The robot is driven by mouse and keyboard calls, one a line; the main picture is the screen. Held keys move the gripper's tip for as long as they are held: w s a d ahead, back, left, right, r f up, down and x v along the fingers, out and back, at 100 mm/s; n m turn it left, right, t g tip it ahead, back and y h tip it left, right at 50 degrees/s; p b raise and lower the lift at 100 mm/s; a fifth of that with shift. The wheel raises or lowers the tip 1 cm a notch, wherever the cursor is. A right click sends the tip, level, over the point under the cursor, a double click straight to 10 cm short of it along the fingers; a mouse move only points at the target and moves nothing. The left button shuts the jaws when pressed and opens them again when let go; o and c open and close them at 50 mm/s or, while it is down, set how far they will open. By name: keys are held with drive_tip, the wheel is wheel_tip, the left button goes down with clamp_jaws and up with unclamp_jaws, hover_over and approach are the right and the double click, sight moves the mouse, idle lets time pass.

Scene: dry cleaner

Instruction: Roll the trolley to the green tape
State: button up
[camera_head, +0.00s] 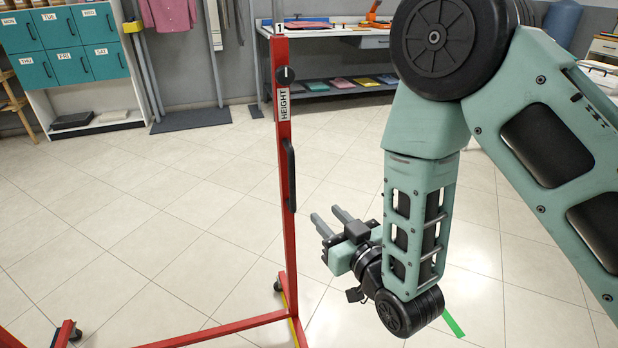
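The trolley (285,150) is a red wheeled frame with an upright post, a black knob and a "HEIGHT" label. A black vertical handle (290,175) is fixed to the post. Its base runs low along the floor, with casters in view, and is cut off at the bottom edge. My gripper (329,218) is right of the post, below the handle and apart from it in the picture. Its two fingers are spread and empty. A strip of green tape (453,323) lies on the floor at lower right, partly hidden behind my arm.
Teal day-labelled lockers (70,45) stand at the back left. A workbench (335,36) with coloured folded items on its lower shelf stands at the back. The tiled floor between is clear.

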sight(293, 176)
drive_tip(key=p+x, duration=0.1)
drive_tip(key=x, duration=1.6)
drive_tip(key=shift+w+r+p, duration=0.15)
drive_tip(key=shift+r+p, duration=0.05)
drive_tip(key=shift+p, duration=0.15)
clamp_jaws()
